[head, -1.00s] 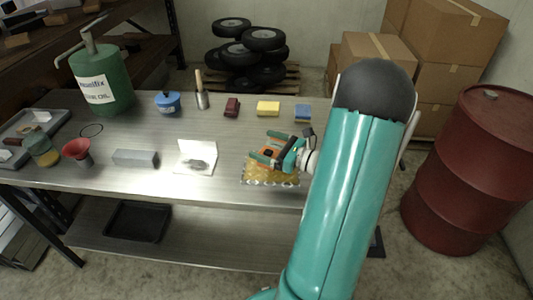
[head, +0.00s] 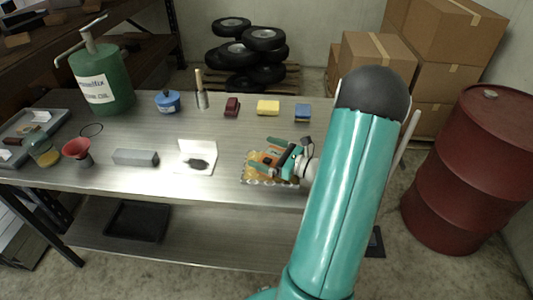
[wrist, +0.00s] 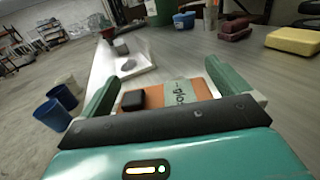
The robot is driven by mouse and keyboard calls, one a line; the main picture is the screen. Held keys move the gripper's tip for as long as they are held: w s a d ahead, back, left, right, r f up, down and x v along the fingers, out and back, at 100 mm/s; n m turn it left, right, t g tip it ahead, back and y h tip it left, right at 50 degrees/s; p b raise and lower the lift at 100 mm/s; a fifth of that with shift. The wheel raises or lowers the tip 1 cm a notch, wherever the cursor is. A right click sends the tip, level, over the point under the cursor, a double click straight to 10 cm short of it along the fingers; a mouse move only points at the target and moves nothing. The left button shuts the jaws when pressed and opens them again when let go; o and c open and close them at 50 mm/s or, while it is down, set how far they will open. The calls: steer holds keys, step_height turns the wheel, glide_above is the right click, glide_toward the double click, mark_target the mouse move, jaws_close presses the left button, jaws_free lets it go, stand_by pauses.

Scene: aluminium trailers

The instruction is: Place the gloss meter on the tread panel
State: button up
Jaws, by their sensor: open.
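The gloss meter (wrist: 180,94) is an orange block with a black button and a pale label reading "glo". In the head view the orange gloss meter (head: 266,157) lies on the tread panel, partly covered by my gripper. The tread panel (head: 258,182) is a gold plate with a jagged pale edge near the bench's front edge. My gripper (head: 281,157) is open over the panel. In the wrist view my gripper (wrist: 165,85) has one finger on each side of the meter, and the fingers stand apart. Contact between meter and fingers cannot be told.
A white open case (head: 198,158) and a grey block (head: 135,157) stand left of the panel. A maroon block (head: 232,107), yellow sponge (head: 268,107) and blue-yellow sponge (head: 302,112) lie behind. Bare metal benchtop (head: 225,135) lies between them.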

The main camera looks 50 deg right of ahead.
steer(key=v, duration=1.2)
steer(key=w+a+r+n+g+y, duration=0.1)
steer(key=w+a+r+n+g, duration=0.1)
steer(key=a+n+g, duration=0.45)
steer(key=w+a+r+n+g+y, duration=0.2)
steer(key=a+r+n, duration=0.15)
steer(key=a, duration=0.55)
steer(key=w+a+r+n+g+y, duration=0.1)
steer(key=a+r+n+g, duration=0.1)
steer(key=a+n+g, duration=0.35)
steer(key=s+a+r+n+t+h, duration=0.1)
steer(key=s+a+r+n+h, duration=0.1)
steer(key=a+r+n+h, duration=0.2)
steer(key=s+a+r+n+t+h, duration=0.1)
steer(key=s+a+r+n+h, duration=0.2)
steer(key=a+n, duration=0.7)
steer(key=r+n+h, duration=0.1)
steer(key=n+h, duration=0.1)
steer(key=n, duration=0.1)
steer(key=shift+a+r, duration=0.35)
steer(key=shift+a, duration=0.05)
steer(key=shift+s, duration=0.2)
